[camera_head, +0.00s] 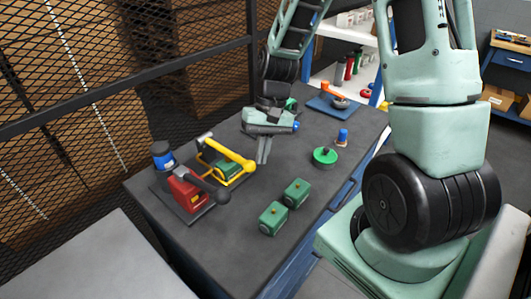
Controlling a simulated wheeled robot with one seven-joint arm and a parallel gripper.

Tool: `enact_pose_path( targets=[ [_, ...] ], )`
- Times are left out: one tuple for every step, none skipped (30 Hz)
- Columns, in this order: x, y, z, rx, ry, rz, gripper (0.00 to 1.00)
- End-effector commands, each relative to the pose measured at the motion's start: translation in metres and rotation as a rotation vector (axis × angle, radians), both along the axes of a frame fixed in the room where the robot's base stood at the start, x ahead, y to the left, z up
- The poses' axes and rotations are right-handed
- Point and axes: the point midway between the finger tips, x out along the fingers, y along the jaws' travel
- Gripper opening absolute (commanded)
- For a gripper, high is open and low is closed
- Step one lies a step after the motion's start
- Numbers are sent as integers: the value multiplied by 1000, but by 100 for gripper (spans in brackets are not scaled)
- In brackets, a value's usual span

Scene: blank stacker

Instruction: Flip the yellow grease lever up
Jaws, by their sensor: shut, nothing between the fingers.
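A yellow lever (228,154) is at the left-middle of the dark workbench. It slants down to the right from a small machine and ends in a rounded yellow knob. A yellow frame around a green block sits below it. My gripper (263,160) points down just right of the lever's knob, its fingers together and empty. A narrow gap seems to show between the fingers and the knob, but depth is hard to judge. The fingertips look close to the bench top.
A red machine (187,190) with a black lever and a blue-topped dark canister (162,155) stand left. Green blocks (296,193) lie in front. A green round part (325,156) and a blue-capped item (342,137) are right. A mesh fence (90,80) runs behind.

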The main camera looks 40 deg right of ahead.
Motion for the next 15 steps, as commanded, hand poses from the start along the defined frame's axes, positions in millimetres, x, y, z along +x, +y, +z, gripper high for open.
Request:
enact_pose_path(
  targets=[
    [4, -10, -9, 43, 30, -65, 0],
    [6, -14, -14, 69, 46, -97, 0],
    [9, -19, -19, 105, 65, -140, 0],
    [11, -22, -22, 133, 79, -171, 0],
    [13, -26, -26, 161, 91, -202, 0],
    [16, -31, -30, 201, 107, -246, 0],
    [19, -35, -33, 231, 117, -277, 0],
    [21, -39, -36, 263, 127, -310, 0],
    [25, -45, -40, 307, 137, -355, 0],
    [27, -49, -42, 341, 146, -388, 0],
    [30, -54, -45, 374, 151, -420, 0],
    [33, -60, -47, 418, 158, -461, 0],
    [35, -64, -49, 448, 162, -490, 0],
    [37, -68, -51, 478, 164, -516, 0],
    [40, -74, -52, 515, 167, -547, 0]
  ],
)
